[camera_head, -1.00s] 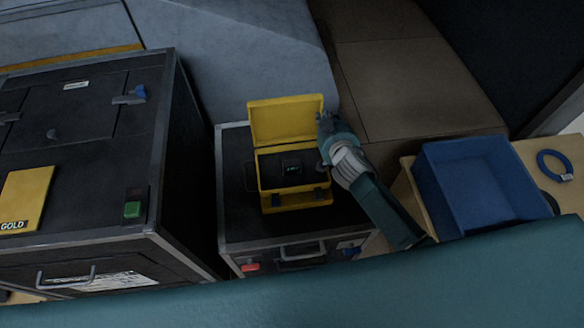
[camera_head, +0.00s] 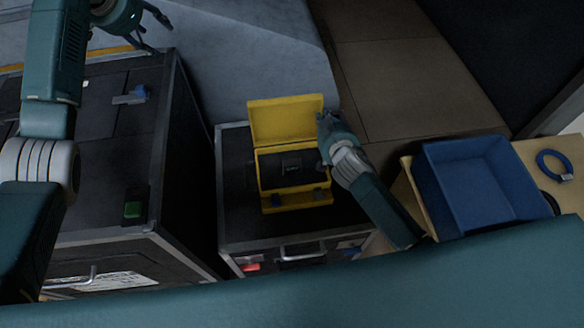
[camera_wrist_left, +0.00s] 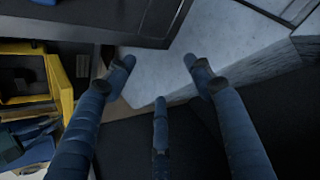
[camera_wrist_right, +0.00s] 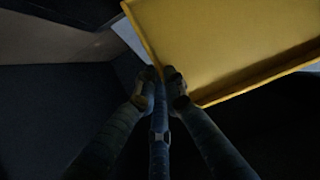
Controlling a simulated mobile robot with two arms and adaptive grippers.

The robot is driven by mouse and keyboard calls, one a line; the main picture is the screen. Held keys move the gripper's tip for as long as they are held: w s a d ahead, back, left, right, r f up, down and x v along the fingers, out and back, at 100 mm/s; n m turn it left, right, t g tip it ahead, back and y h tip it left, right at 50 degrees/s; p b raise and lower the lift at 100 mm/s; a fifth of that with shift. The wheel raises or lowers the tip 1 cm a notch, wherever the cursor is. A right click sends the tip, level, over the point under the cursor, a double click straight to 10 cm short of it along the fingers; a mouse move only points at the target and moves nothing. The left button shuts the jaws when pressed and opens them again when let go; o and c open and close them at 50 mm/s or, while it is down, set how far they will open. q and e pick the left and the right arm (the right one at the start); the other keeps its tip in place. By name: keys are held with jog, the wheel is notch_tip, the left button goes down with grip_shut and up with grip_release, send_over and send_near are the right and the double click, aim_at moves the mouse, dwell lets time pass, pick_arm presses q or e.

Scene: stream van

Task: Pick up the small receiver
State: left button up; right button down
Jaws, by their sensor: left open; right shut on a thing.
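The small receiver (camera_head: 291,168) is a small dark block with a faint green display. It sits in the dark inside of the yellow case (camera_head: 297,201), whose lid (camera_head: 285,120) stands open. My right gripper (camera_head: 323,122) is at the right edge of the lid. In the right wrist view its fingers (camera_wrist_right: 161,78) are closed together on the edge of the yellow lid (camera_wrist_right: 220,40). My left gripper (camera_head: 160,32) is open and empty, high above the large black case at the upper left. The left wrist view shows the yellow case (camera_wrist_left: 65,85) off to its left side.
The yellow case stands on a black flight case (camera_head: 233,220). A blue bin (camera_head: 480,180) and a blue cable ring (camera_head: 554,165) are on a wooden table at the right.

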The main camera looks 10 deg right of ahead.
pick_arm(q)
jog(key=s+d+f+m+g+h, duration=0.2)
jog(key=s+d+f+m, duration=0.3)
jog(key=d+f, duration=0.55)
jog(key=m+g, duration=0.5)
send_over(292, 164)
jog(key=a, duration=0.3)
notch_tip(292, 164, down, 18)
jog(key=shift+h, duration=0.4)
jog(key=shift+x, duration=2.95)
jog(key=shift+d, duration=0.15)
